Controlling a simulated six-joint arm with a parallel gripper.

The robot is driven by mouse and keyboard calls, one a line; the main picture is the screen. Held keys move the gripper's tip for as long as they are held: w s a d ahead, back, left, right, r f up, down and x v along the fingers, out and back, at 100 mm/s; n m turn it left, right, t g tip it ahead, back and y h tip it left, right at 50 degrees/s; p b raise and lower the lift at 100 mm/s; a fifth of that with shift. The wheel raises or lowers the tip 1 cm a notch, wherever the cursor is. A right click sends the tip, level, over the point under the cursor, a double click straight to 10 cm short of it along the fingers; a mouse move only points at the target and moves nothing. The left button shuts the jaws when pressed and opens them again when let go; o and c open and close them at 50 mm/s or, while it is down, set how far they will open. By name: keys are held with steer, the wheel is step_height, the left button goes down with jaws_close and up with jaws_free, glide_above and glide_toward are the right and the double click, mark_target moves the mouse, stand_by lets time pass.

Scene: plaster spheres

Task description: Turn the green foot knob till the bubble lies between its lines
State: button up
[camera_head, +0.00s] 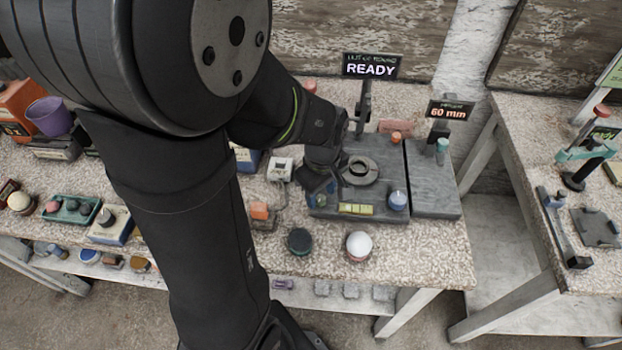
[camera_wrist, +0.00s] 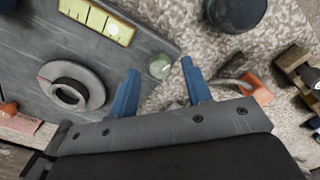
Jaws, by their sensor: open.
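The green foot knob (camera_wrist: 160,66) shows in the wrist view as a small pale green disc at a corner of the grey plate (camera_wrist: 125,45). My gripper (camera_wrist: 160,72) is open, its two blue fingers on either side of the knob; I cannot tell whether they touch it. In the head view my gripper (camera_head: 318,186) is over the plate's left front corner, and the green knob cannot be made out. The yellow level vial (camera_head: 356,208) lies at the plate's front edge, also in the wrist view (camera_wrist: 97,20).
A blue knob (camera_head: 397,201) stands at the plate's right front corner. A dark ring (camera_head: 358,169) sits on the plate. A white sphere (camera_head: 359,243) and a dark green one (camera_head: 299,240) stand in front.

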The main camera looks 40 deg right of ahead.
steer(key=shift+f, duration=0.5)
jaws_close()
steer(key=shift+m, duration=0.5)
